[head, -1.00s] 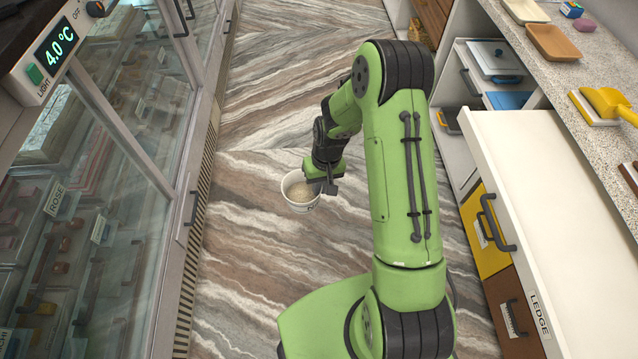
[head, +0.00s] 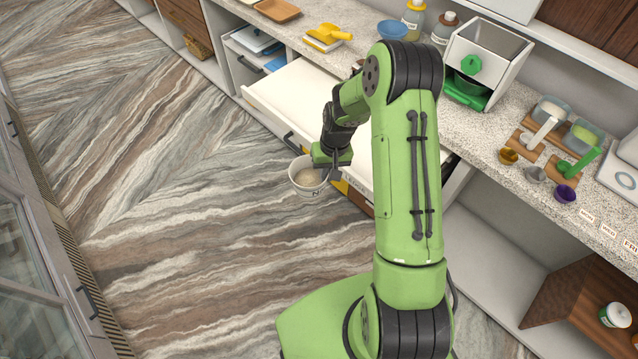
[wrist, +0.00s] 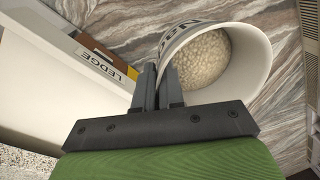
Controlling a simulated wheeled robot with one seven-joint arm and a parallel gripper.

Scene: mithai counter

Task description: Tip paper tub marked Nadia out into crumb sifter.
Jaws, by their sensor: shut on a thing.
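My gripper (head: 328,172) is shut on the rim of a white paper tub (head: 312,188) and holds it over the floor, left of the counter. The tub is roughly upright, with pale crumbs inside. Dark lettering shows on its side, only partly readable. In the wrist view the fingers (wrist: 158,88) pinch the wall of the tub (wrist: 262,92). A white open-topped box with a green knob and a green tray below, which looks like the crumb sifter (head: 497,47), stands on the counter at the upper right, well away from my gripper.
An open white drawer (head: 290,88) juts from the counter close behind my gripper; the wrist view shows a LEDGE label (wrist: 95,60). Several scoops and two containers stand right of the box. The floor at left is clear.

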